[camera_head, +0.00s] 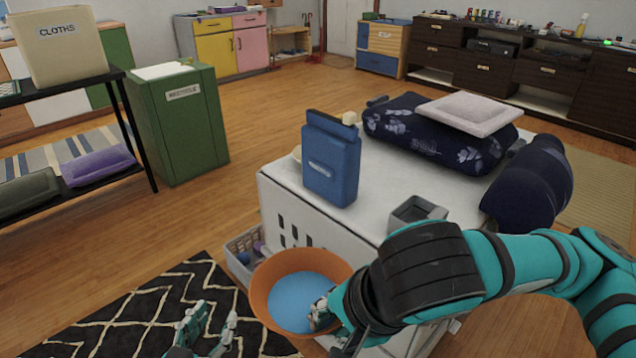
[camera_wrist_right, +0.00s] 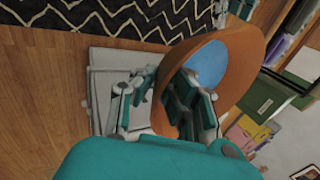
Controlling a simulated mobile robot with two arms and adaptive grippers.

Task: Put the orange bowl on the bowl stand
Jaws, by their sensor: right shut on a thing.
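The orange bowl (camera_head: 264,292), with a blue inside, is in front of the white table's near side. My right gripper (camera_head: 322,318) is shut on its right rim and holds it off the floor, tilted so that the inside faces the head camera. In the right wrist view the bowl (camera_wrist_right: 245,55) is seen from its side, with the right gripper (camera_wrist_right: 165,100) at its rim. A small grey square holder (camera_head: 428,210) with a hollow top stands at the table's front edge; I cannot tell if it is the bowl stand. My left gripper (camera_head: 208,328) is open and empty, left of the bowl.
The white table (camera_head: 385,180) also bears a blue container (camera_head: 331,165), a dark patterned cushion (camera_head: 425,135) and a dark blue roll (camera_head: 530,185). A basket (camera_head: 238,262) stands low behind the bowl. A green recycling bin (camera_head: 180,125) stands left. The wooden floor between is clear.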

